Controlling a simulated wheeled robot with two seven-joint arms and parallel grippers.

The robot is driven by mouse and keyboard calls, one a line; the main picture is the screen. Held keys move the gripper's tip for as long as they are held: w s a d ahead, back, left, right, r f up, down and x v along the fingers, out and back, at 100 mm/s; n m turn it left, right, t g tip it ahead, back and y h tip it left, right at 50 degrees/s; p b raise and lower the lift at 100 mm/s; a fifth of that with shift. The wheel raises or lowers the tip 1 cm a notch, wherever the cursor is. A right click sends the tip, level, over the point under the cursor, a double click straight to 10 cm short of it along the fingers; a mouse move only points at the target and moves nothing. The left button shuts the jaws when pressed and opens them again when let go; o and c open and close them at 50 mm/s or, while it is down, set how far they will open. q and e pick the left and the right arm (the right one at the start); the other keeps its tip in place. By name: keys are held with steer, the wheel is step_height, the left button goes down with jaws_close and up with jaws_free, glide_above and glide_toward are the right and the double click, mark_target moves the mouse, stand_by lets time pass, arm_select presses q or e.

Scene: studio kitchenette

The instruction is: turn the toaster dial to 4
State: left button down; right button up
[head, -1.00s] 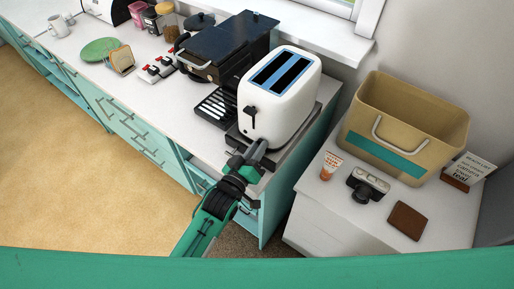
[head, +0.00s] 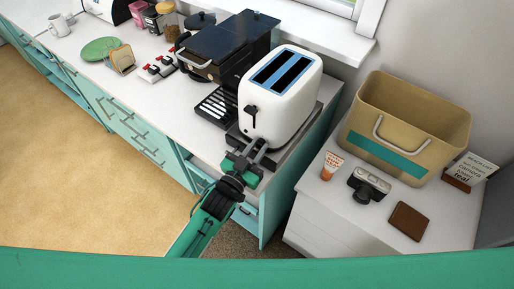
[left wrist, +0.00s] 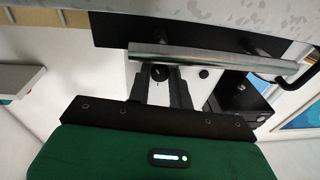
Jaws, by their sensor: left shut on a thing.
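The white toaster (head: 280,105) stands on a dark board at the counter's near end, with two slots on top and a black lever (head: 252,115) on its front. My left gripper (head: 260,147) is at the lower front of the toaster, below and right of the lever. In the left wrist view the dark round dial (left wrist: 160,73) shows between the tips of the left gripper (left wrist: 160,84), which is shut on it. A small light mark shows on the dial, but its numbers cannot be read. In the head view the gripper hides the dial. My right gripper is not in view.
To the right, a lower white cabinet holds a tan bin (head: 405,120), a camera (head: 368,184), an orange-and-white tube (head: 332,165) and a brown wallet (head: 409,221). The counter front left of the gripper is clear.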

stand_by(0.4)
arm_select(q)
steer(key=c, duration=1.3)
jaws_free()
steer(key=shift+o, duration=0.2)
steer(key=shift+s+a+f, duration=0.1)
steer(key=shift+s+a, duration=0.05)
steer(key=shift+s, duration=0.1)
steer(key=b+v, duration=0.4)
steer(key=v, duration=0.9)
steer(key=shift+a+f, duration=0.1)
